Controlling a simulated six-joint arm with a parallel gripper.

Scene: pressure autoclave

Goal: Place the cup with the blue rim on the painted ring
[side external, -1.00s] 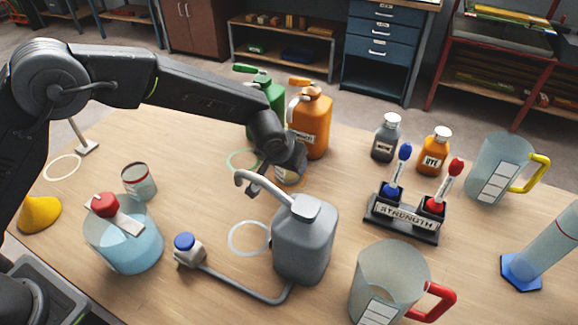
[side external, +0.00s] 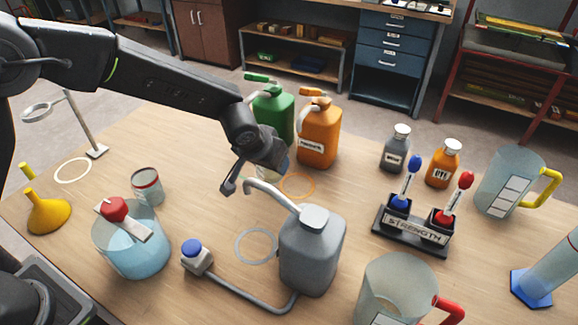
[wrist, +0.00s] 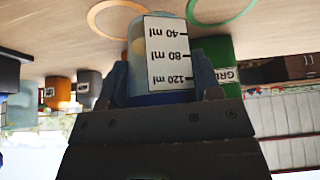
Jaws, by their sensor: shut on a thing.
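My gripper (side external: 252,178) is shut on a clear cup with a blue rim (wrist: 160,98). The cup has a white scale label and shows upside down in the wrist view. In the side external view only a bit of the cup (side external: 274,170) shows behind my gripper. Whether its base touches the table cannot be told. An orange ring (side external: 298,186) lies right of my gripper; it also shows in the wrist view (wrist: 92,20), as does a green ring (wrist: 222,20). Two pale rings lie on the table, one left of the grey jug (side external: 255,262), one far left (side external: 58,178).
A grey jug (side external: 314,255) with a curved spout stands close in front of my gripper. Green (side external: 272,118) and orange (side external: 320,135) jugs stand behind. A red-rimmed cup (side external: 148,190) and a water beaker (side external: 135,255) stand left. A strength stand (side external: 412,232) is right.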

